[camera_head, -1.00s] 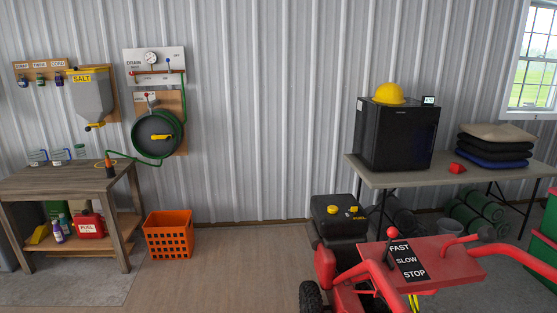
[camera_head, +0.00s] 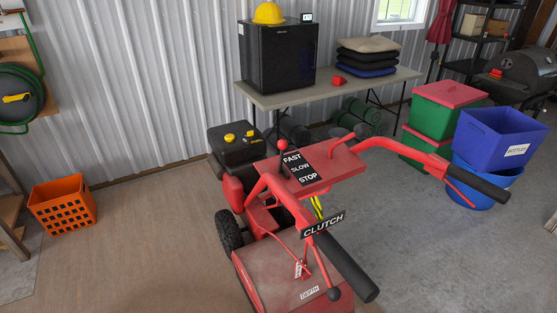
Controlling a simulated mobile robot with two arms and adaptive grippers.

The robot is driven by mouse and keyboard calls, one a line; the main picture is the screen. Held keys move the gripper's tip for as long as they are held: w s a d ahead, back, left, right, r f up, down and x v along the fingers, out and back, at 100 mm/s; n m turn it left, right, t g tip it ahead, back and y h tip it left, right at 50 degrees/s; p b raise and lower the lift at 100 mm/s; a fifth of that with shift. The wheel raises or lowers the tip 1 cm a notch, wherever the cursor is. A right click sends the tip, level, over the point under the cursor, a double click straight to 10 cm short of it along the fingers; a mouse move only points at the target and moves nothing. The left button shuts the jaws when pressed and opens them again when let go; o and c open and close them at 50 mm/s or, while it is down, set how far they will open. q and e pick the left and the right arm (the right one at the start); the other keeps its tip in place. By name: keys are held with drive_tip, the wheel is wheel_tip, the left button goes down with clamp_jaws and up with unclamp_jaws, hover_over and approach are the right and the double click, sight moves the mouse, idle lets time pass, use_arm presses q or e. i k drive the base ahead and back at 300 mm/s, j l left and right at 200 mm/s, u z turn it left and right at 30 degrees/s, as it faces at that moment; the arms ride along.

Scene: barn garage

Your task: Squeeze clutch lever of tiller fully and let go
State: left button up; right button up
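The red tiller (camera_head: 310,172) stands in the middle right of the head view, with its handlebars toward me. A black plate reading CLUTCH (camera_head: 323,224) sits on its left handlebar, just ahead of the black left grip (camera_head: 346,266). I cannot clearly make out the clutch lever by that grip. A thin red lever (camera_head: 468,195) hangs below the black right grip (camera_head: 478,184). A red rod with a black knob (camera_head: 333,294) stands by a DEPTH label (camera_head: 313,293). Neither of my grippers is in view.
A grey table (camera_head: 325,90) with a black fridge (camera_head: 277,55) stands behind the tiller. Green bins (camera_head: 425,145) and a blue BOTTLES bin (camera_head: 500,140) stand at the right. An orange crate (camera_head: 63,205) is at the left. The floor between crate and tiller is clear.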

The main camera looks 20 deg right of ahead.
sight(333, 294)
drive_tip(key=k+z, duration=0.1)
drive_tip(key=z, duration=0.3)
drive_tip(key=k+l+z, duration=0.1)
drive_tip(key=z, duration=0.35)
drive_tip(key=l+u, duration=0.15)
drive_tip(key=u, duration=1.9)
drive_tip(key=k+l, duration=0.75)
